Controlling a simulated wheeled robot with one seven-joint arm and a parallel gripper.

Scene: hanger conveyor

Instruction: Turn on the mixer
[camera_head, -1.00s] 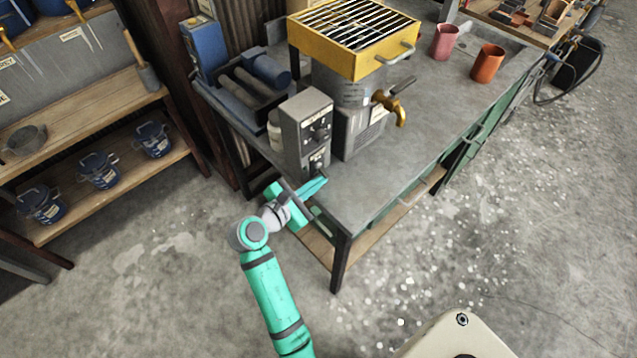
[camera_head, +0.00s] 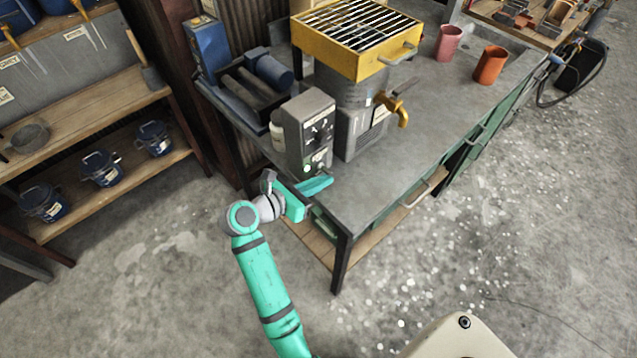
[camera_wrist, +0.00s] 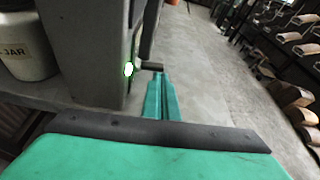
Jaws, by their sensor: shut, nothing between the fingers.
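The mixer (camera_head: 350,95) stands on the grey workbench, with a yellow grated top and a brass tap. The grey control box (camera_head: 309,122) stands at its left, with dials on its front and a lit green-white light (camera_head: 307,168) low down. In the wrist view the box (camera_wrist: 85,50) is at the left, and the bright green light (camera_wrist: 128,69) shows on its edge beside a dark knob (camera_wrist: 150,66). My gripper (camera_head: 322,185) is shut and empty, just in front of the box's lower front. In the wrist view its closed fingers (camera_wrist: 161,95) point at the knob area; contact is unclear.
The workbench (camera_head: 385,165) has a dark front leg and a lower wooden shelf. A white jar (camera_wrist: 27,45) stands behind the box. A blue roller machine (camera_head: 265,75) is at the back left. Pink (camera_head: 448,42) and orange (camera_head: 490,65) cups stand to the right.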

